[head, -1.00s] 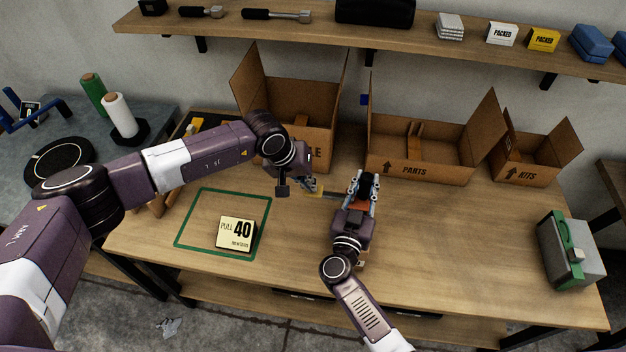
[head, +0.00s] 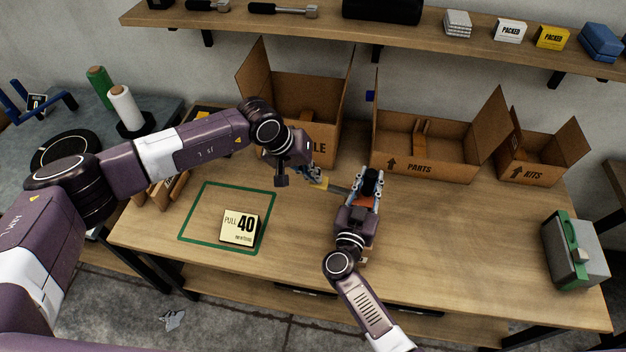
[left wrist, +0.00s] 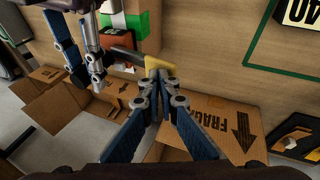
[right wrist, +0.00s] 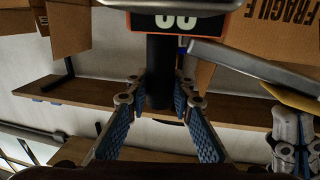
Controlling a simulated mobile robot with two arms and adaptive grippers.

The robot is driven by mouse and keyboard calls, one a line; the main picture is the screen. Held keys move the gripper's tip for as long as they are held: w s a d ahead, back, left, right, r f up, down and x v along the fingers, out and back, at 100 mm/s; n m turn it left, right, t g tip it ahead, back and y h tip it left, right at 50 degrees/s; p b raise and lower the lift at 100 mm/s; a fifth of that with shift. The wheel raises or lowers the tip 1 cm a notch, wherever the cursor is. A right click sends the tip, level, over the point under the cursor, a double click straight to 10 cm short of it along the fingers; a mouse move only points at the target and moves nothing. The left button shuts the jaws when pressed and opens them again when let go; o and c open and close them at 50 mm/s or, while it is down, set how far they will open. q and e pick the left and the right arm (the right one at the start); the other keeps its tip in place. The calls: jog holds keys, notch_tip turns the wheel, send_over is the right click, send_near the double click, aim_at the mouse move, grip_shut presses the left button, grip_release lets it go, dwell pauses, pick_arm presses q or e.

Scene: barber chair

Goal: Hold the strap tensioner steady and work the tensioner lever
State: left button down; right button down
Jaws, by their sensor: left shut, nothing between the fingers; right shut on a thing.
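The strap tensioner (head: 369,201) stands near the middle of the bench, with an orange panel (right wrist: 180,22) and a black upright handle (right wrist: 161,75). My right gripper (head: 367,181) is shut on the black handle. The tensioner lever, a grey bar (right wrist: 250,66) with a yellow end (left wrist: 150,62), sticks out to the left in the head view. My left gripper (left wrist: 158,78) is shut and empty, its fingertips close beside the yellow end. I cannot tell whether they touch it. The right gripper's fingers partly hide the tensioner body.
Open cartons stand behind: a fragile box (head: 300,135), a parts box (head: 425,155) and a kits box (head: 535,165). A "Pull 40" sign (head: 239,228) lies in a green outline (head: 184,225). A green-grey case (head: 575,250) stands at right. The front middle is clear.

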pick_arm(q)
jog(key=v, duration=1.1)
jog(key=shift+d+r, duration=0.2)
jog(key=shift+w+d, duration=0.1)
jog(key=s+d+r+t+y, duration=0.1)
jog(key=d+r+y, duration=0.3)
jog(key=d, duration=0.5)
jog(key=shift+r+m+y, duration=0.4)
jog(key=shift+y, duration=0.4)
jog(key=shift+s+d, duration=0.1)
jog(key=shift+s, duration=0.05)
send_over(324, 179)
jog(key=s+d, duration=0.1)
jog(key=s, duration=0.1)
notch_tip(324, 179, down, 12)
jog(key=shift+w+r, duration=0.1)
jog(key=shift+w+a+f, duration=0.1)
jog(key=shift+a+f, duration=0.2)
jog(key=shift+f, duration=0.4)
